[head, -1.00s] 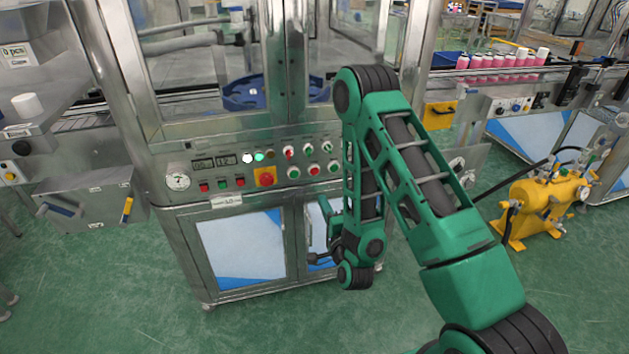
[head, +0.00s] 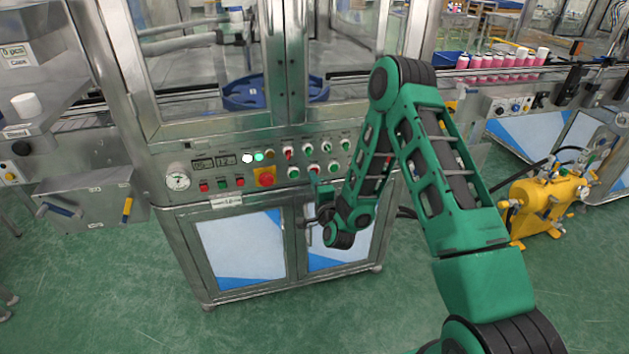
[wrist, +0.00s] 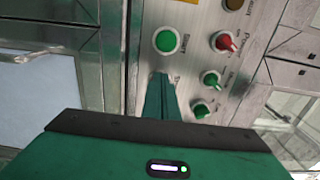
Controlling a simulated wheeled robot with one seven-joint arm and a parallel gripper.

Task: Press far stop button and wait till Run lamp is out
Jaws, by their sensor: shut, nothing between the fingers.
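The control panel (head: 215,173) of the steel machine carries the lamps and buttons. A white lamp (head: 247,158) and a green lamp (head: 259,156) look lit; their labels are too small to read, so I cannot tell for sure which is Run. The green START button (wrist: 167,41) is uncovered in the wrist view. My gripper (wrist: 160,82) is shut and empty, its fingers just past START, covering the neighbouring control and most of its label. In the head view a small red button (head: 313,168) shows just above my gripper (head: 318,183). I cannot tell whether the fingertips touch it.
A red emergency button on a yellow plate (head: 265,177) sits left of the green button. A red selector (wrist: 225,42) and green selectors (wrist: 210,79) line the upper row. Cabinet doors (head: 240,250) lie below the panel. A yellow pump unit (head: 545,205) stands right on the floor.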

